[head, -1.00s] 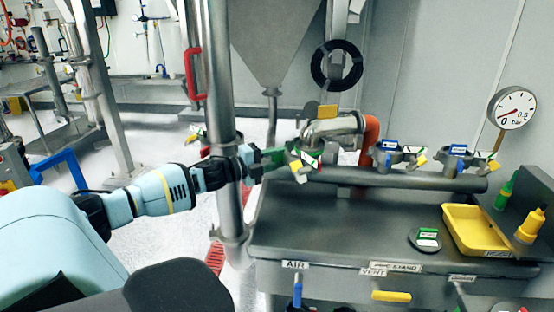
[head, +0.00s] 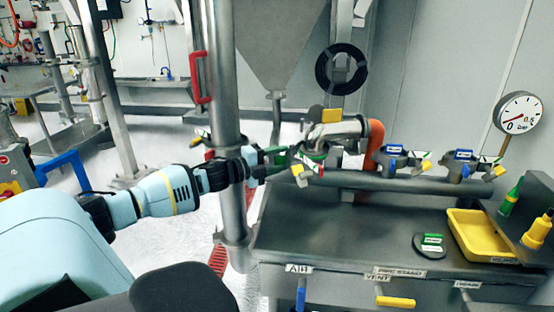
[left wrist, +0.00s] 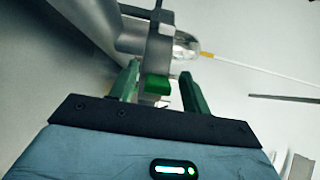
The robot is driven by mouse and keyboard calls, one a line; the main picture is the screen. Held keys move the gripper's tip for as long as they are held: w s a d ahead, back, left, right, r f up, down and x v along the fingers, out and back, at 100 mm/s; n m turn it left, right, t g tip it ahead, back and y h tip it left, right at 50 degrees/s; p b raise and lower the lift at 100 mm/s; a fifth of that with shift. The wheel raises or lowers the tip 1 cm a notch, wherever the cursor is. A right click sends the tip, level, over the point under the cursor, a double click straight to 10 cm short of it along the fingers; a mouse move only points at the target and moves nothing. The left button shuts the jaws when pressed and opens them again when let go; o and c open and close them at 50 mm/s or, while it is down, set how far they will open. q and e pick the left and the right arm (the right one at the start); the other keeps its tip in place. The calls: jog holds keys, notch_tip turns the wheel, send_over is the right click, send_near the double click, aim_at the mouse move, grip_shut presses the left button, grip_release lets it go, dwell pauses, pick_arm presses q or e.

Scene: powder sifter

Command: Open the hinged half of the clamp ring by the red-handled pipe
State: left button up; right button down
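The upright steel pipe (head: 222,85) carries a red handle (head: 201,77). To its right, a clamp ring (head: 312,163) with green, white and yellow parts sits at the left end of a row of rings above the bench. My left gripper (head: 276,163) reaches across the pipe to the left side of this ring. In the left wrist view its two green fingers stand apart, with a green block (left wrist: 157,85) of the ring between them. Gaps seem to show on both sides of the block. The ring's hinge is too small to make out. My right gripper is out of view.
Two blue-marked clamp rings (head: 393,158) (head: 463,165) sit farther right. An orange elbow (head: 375,142) and curved metal pipe stand behind the green ring. A yellow tray (head: 455,222), bottles and a gauge (head: 519,113) are at right. The bench top (head: 330,225) has clear room in front.

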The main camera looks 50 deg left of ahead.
pick_arm(q)
jog(key=shift+s+f, duration=0.1)
jog(key=shift+s, duration=0.3)
jog(key=p+v, duration=0.2)
jog(key=v, duration=0.5)
jog(key=shift+p, duration=0.3)
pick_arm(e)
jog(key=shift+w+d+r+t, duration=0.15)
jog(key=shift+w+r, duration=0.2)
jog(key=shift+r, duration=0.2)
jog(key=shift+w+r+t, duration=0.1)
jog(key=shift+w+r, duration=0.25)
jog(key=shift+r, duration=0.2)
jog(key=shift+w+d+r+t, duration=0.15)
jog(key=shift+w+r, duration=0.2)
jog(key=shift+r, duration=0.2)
pick_arm(q)
jog(key=shift+a, duration=0.1)
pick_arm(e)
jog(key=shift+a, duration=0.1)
